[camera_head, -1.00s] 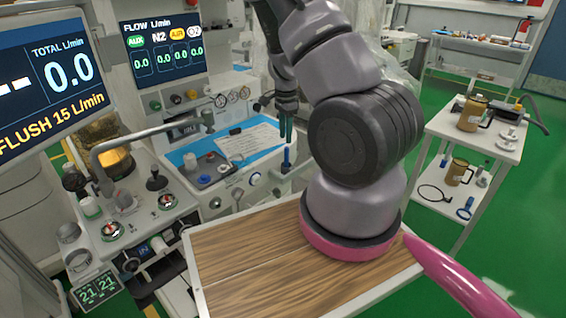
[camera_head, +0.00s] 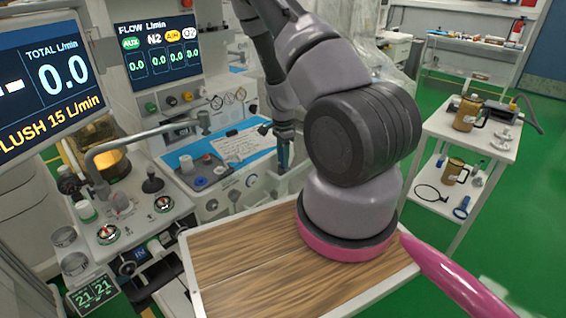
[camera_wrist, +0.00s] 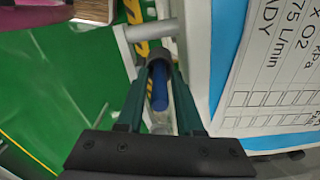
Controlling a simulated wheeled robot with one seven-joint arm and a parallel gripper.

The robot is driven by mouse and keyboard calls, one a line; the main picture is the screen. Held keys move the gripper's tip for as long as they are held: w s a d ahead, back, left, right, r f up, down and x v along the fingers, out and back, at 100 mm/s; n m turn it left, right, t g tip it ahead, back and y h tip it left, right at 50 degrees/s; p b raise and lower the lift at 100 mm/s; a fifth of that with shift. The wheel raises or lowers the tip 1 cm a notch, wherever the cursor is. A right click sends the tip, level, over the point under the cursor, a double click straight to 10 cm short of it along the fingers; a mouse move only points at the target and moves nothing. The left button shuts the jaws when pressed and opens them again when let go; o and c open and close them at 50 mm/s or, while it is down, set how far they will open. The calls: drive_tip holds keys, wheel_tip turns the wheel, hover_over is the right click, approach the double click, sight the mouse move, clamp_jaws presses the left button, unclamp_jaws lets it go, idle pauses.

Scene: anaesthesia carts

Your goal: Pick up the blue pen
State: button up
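The blue pen (camera_wrist: 159,90) shows in the wrist view between the two dark green fingers of my gripper (camera_wrist: 160,70). A narrow gap seems to remain beside the pen, so the fingers look open around it rather than closed on it. A grey round part lies at the fingertips; whether the pen touches it I cannot tell. In the head view my gripper (camera_head: 283,160) points down at the front edge of the anaesthesia machine, right of the paper sheet, and largely hides the pen.
A printed sheet (camera_head: 240,143) lies on the machine's blue worktop (camera_head: 180,157). A hose arm (camera_head: 150,133) and knobs stand to the left. A wooden-topped surface (camera_head: 235,255) is in front. A white trolley (camera_head: 435,125) with brown jugs stands right, over green floor.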

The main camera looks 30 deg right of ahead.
clamp_jaws()
